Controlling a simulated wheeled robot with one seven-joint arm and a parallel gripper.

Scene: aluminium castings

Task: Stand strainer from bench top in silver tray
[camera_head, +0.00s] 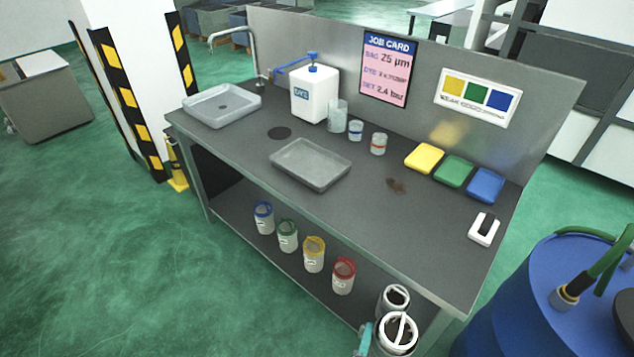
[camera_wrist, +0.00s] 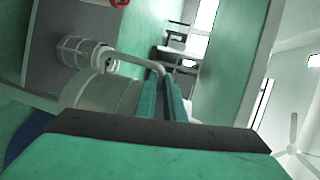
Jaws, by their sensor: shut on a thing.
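The strainer is a pale ribbed basket with a bent bail handle. In the head view, two pale round rims with dark insides show at the bottom, before the bench's right end; the nearer one (camera_head: 398,333) appears to be the strainer, beside my teal gripper (camera_head: 366,338). The silver tray (camera_head: 310,165) is a shallow, empty grey tray on the middle of the bench top (camera_head: 350,205).
A paler basin (camera_head: 221,106) sits under a tap at left. A white jug (camera_head: 315,93) and clear cups stand behind the tray. Yellow, green and blue pads (camera_head: 454,171) lie at right. Colour-ringed canisters (camera_head: 314,254) stand on the lower shelf. A blue drum (camera_head: 540,300) stands lower right.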

